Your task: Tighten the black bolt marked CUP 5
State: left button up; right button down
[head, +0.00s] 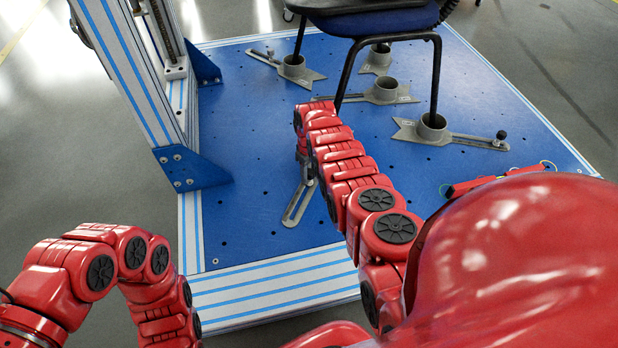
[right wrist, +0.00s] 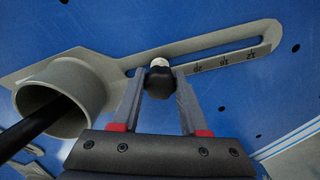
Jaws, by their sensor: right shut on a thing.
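In the right wrist view, my right gripper (right wrist: 158,80) has its two grey fingers shut on a black bolt (right wrist: 158,86) with a round head. The bolt stands at the slot of a grey bracket (right wrist: 225,42), next to a pale round part. A grey cup (right wrist: 62,98) at the bracket's left end has a black chair leg (right wrist: 38,128) in it. In the head view, the slotted end of this bracket (head: 299,205) shows beside my right arm, which hides the cup. My left gripper is out of view.
The blue platform (head: 250,215) carries several other cups, such as the right one (head: 432,127) with its own black bolt (head: 501,136). The chair (head: 380,20) stands over them. A striped frame post (head: 120,70) rises at the left. The platform's front left is clear.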

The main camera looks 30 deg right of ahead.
jog(key=shift+m, duration=1.2)
jog(key=m, duration=0.4)
jog(key=m, duration=0.3)
jog(key=shift+b, duration=0.3)
jog(key=shift+m, duration=0.5)
